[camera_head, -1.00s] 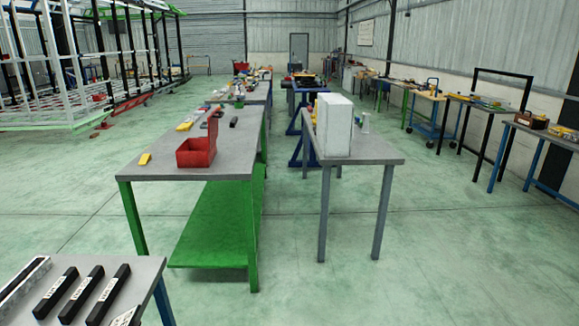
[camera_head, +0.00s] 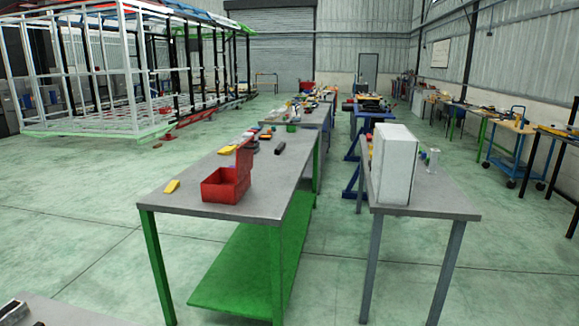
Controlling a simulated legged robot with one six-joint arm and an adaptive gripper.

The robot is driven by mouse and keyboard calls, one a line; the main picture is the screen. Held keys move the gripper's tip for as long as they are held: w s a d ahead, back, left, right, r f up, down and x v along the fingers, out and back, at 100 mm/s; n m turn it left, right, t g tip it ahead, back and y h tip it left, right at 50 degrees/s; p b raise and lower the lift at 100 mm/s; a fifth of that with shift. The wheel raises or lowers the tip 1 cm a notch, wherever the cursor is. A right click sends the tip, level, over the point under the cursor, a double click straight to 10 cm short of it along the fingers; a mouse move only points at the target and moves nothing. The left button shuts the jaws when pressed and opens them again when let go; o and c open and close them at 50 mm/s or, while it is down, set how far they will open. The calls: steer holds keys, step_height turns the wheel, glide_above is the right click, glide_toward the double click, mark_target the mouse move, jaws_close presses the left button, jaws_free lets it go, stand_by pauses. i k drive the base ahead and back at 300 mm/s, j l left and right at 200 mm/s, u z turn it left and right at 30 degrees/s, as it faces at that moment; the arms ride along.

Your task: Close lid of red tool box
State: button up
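The red tool box (camera_head: 222,188) sits near the front edge of a grey-topped table with green legs (camera_head: 165,205). Its lid (camera_head: 244,157) stands up at the right side, so the box is open. The inside of the box is partly visible from above. My gripper is not in view.
A yellow item (camera_head: 172,186) lies left of the box, and a dark item (camera_head: 280,148) lies behind it. A grey table (camera_head: 425,205) with a white cabinet (camera_head: 395,164) stands to the right. Another table corner (camera_head: 60,312) is at bottom left. Green floor is clear at left.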

mark_target(244, 156)
steer(key=i+l+u, duration=0.45)
steer(key=i+z, duration=0.25)
steer(key=i, duration=2.2)
